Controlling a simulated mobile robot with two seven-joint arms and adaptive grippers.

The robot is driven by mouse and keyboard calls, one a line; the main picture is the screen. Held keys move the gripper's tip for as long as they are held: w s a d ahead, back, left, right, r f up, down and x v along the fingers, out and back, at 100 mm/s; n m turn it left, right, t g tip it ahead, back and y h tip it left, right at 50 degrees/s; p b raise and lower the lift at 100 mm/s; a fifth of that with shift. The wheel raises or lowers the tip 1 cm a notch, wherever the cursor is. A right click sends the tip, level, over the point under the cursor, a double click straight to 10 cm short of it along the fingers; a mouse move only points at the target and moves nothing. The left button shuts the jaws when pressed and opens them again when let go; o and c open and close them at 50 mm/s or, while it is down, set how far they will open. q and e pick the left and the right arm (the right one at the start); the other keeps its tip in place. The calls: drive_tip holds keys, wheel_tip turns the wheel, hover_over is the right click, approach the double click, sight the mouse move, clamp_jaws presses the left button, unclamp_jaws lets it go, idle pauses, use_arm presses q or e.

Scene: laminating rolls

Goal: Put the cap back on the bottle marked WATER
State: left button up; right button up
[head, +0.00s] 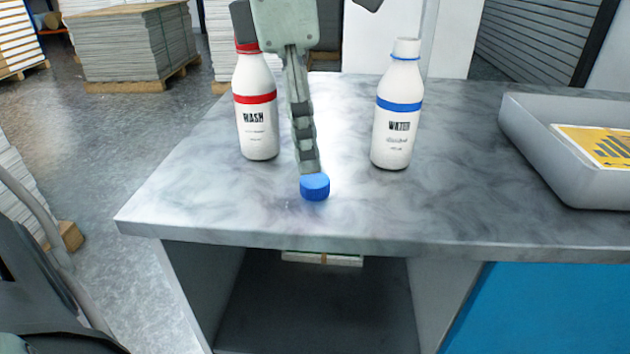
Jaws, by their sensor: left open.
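The bottle marked WATER (392,135) stands upright on the marbled worktop, right of the middle. It is white with a blue band, and its white neck is bare above a thin blue ring. The blue cap (315,188) is nearer the front edge, left of the bottle and apart from it. My left gripper (310,172) points down with its fingertips right at the cap, overlapping its far upper side in the head view. The fingers are seen edge-on; they are open. I cannot tell whether they touch the cap.
A white bottle marked WASH (257,125), with a red band and red top, stands just left of my left gripper. A grey tray (540,150) with a yellow printed sheet sits at the right. The worktop (430,215) is clear in front of the WATER bottle.

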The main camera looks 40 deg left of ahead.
sight(315, 180)
use_arm(q)
drive_tip(key=shift+w+d+f, duration=0.1)
drive_tip(key=shift+w+f, duration=0.05)
drive_tip(key=shift+f, duration=0.7)
drive_tip(key=shift+w+d+f, duration=0.1)
drive_tip(key=shift+d+f, duration=0.05)
drive_tip(key=shift+f, duration=0.65)
drive_tip(key=shift+w+d+f, duration=0.1)
drive_tip(key=shift+w+f, duration=0.05)
drive_tip(key=shift+f, duration=0.7)
drive_tip(key=c, duration=0.8)
